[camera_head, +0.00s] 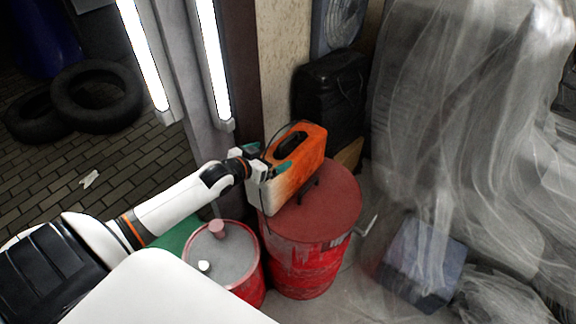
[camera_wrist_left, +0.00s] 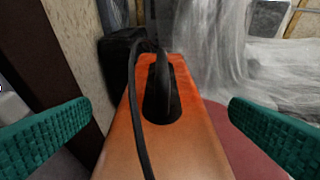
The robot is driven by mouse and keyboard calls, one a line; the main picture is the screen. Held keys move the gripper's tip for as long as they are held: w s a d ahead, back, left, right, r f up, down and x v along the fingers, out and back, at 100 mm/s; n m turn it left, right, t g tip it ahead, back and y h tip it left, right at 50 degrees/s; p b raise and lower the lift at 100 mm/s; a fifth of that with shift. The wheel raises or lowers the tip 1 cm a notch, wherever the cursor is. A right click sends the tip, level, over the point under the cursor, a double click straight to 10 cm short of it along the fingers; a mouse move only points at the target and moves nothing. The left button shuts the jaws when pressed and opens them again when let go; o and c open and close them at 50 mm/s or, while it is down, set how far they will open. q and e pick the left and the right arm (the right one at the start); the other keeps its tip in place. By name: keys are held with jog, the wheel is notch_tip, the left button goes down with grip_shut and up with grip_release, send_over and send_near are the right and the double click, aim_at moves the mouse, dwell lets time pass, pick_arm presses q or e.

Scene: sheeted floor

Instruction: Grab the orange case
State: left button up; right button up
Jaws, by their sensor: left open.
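The orange case (camera_head: 302,158) stands upright on a red drum (camera_head: 332,206), with a dark handle opening near its top and a paler lower part. My left gripper (camera_head: 268,165) is at the near left end of the case, with its fingers open. In the left wrist view, the orange case (camera_wrist_left: 165,130) lies between the two green finger pads, with a gap on each side. A dark cable runs over the case and past its handle opening. My right gripper is not in view.
A smaller red drum (camera_head: 228,258) with a grey top stands to the left. A black case (camera_head: 330,92) stands behind by the wall. Plastic sheeting (camera_head: 450,120) covers the right side, and a blue box (camera_head: 425,265) lies there. Tyres (camera_head: 97,97) lie at far left.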

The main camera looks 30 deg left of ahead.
aim_at(277, 153)
pick_arm(q)
jog(key=shift+x, duration=1)
jog(key=x, duration=0.4)
jog(key=shift+d+f, duration=0.1)
jog(key=shift+f, duration=0.05)
jog(key=shift+w+f, duration=0.2)
jog(key=shift+w, duration=0.2)
jog(key=shift+s, duration=0.1)
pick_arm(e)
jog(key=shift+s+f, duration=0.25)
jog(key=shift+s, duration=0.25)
pick_arm(q)
jog(key=c, duration=1.1)
jog(key=shift+r, duration=0.1)
jog(key=shift+c, duration=1.2)
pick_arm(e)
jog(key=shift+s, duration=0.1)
